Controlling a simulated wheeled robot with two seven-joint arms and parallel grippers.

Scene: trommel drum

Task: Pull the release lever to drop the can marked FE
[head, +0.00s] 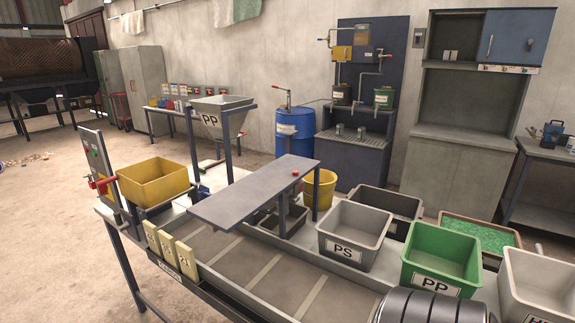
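No can with a readable FE mark shows. Two small grey-green cans (361,133) stand on the grey bench below the dark blue panel; any marking on them is too small to read. No lever is labelled as the release lever. Neither gripper is in view.
The conveyor belt (240,262) runs across the front. Beside it stand a yellow bin (153,182), a grey PS bin (353,235), a green PP bin (440,258) and another grey bin (540,285). A black ribbed cylinder (435,308) is at the bottom right. Open floor lies at the left.

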